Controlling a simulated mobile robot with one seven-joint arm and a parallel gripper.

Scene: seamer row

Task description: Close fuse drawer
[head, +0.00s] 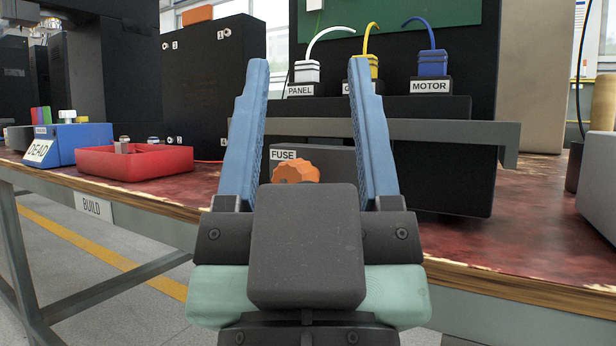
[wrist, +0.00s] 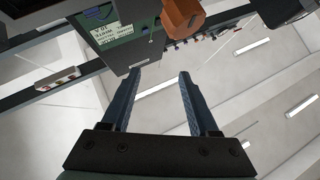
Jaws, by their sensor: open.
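The fuse drawer (head: 338,163) is a dark grey box front with a white FUSE label, low in the black cabinet. Its ribbed orange knob (head: 296,171) shows between my fingers, its lower part hidden behind my gripper's body. How far the drawer stands out is hard to tell. My gripper (head: 308,66) is open and empty, its two blue fingers pointing up in front of the drawer, spread wider than the knob.
A grey bar (head: 450,131) runs across the cabinet front at right. Above it are PANEL (head: 306,71) and MOTOR (head: 432,63) plugs. A red tray (head: 134,162) and a blue DEAD box (head: 68,143) stand on the bench at left. The bench's wooden front edge (head: 520,290) is close.

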